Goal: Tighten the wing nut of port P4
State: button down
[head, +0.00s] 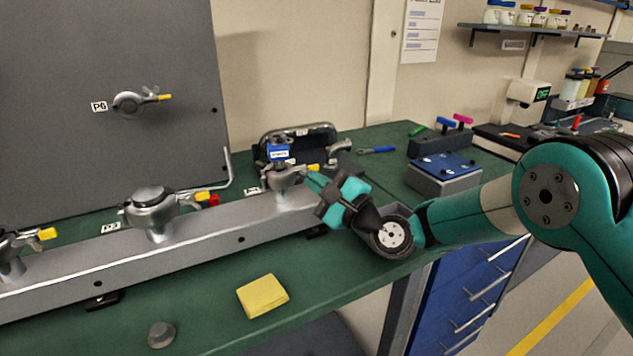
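A metal port with a clamp (287,177) stands at the right end of the grey rail (235,222). Its label (253,191) is too small to read, but it follows the port labelled P3, so it looks like P4. A yellow-tipped wing nut (313,168) sticks out on its right side. A blue tagged piece (278,153) shows above the port. My gripper (314,181) is just right of and slightly below the wing nut, with its teal fingers pointing at the port. I cannot tell whether it touches the nut or how far the fingers are apart.
Port P6 (130,103) is on the dark panel. A yellow pad (262,296) and grey knob (161,334) lie in front. A blue-topped box (444,168) stands right.

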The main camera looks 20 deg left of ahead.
jog(key=shift+w+d+f, duration=0.1)
jog(key=c, duration=1.6)
grip_release()
jog(key=b+v, duration=0.1)
jog(key=v, duration=0.2)
jog(key=b+v, duration=0.2)
jog(key=v, duration=0.1)
jog(key=b+v, duration=0.2)
jog(key=v, duration=0.1)
jog(key=shift+w+f, duration=0.1)
jog(key=shift+f, duration=0.25)
jog(key=b+v, duration=0.2)
jog(key=b, duration=0.4)
jog(key=shift+d+f, duration=0.1)
jog(key=shift+d, duration=0.25)
jog(key=b+v, duration=0.4)
jog(key=b, duration=0.1)
jog(key=shift+s+d+b, duration=0.45)
jog(key=shift+d+b, duration=0.3)
jog(key=shift+b, duration=0.2)
jog(key=shift+r, duration=0.25)
